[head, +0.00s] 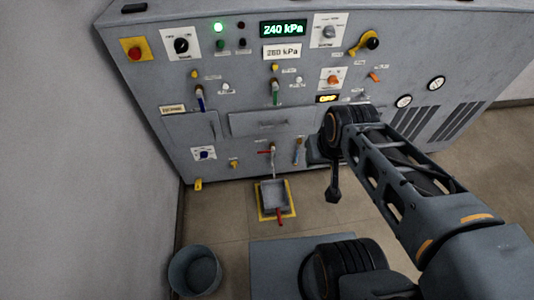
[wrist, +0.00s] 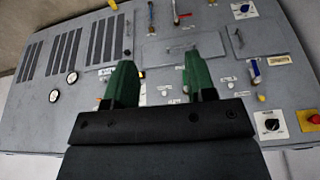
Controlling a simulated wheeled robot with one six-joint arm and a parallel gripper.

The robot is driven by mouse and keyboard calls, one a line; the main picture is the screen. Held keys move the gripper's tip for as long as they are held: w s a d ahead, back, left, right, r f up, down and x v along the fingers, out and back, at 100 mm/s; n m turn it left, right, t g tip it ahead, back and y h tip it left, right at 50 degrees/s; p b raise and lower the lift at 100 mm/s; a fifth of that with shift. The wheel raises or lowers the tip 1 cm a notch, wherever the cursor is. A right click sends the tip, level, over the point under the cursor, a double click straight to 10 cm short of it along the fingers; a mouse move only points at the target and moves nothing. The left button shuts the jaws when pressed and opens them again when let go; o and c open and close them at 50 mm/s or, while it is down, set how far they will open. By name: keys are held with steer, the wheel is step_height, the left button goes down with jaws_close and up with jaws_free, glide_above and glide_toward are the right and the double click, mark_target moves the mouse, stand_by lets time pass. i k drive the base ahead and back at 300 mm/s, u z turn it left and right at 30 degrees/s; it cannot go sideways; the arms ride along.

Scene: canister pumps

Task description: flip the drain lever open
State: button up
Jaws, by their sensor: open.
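The drain lever appears to be the small red-handled lever (head: 265,152) low on the panel, lying roughly level on a thin spout above a floor tray. It also shows at the top of the wrist view (wrist: 184,15), beside a blue-handled lever (wrist: 151,14). My gripper (wrist: 158,75) shows two green fingers, apart with nothing between them. It is clear of the red lever, which lies beyond the fingertips in the wrist view. In the head view my arm is to the right of the lever, and the fingers are hard to make out.
A grey tray (head: 272,197) with a red handle sits on a yellow-edged floor mark below the lever. A blue-handled lever (head: 298,150) is close on the right. A bucket (head: 195,270) stands at the lower left. The left wall is bare.

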mark_target(273, 150)
steer(key=u, duration=0.55)
steer(key=k, duration=0.6)
steer(key=u, duration=0.2)
steer(key=i, duration=1.2)
steer(key=z, duration=0.65)
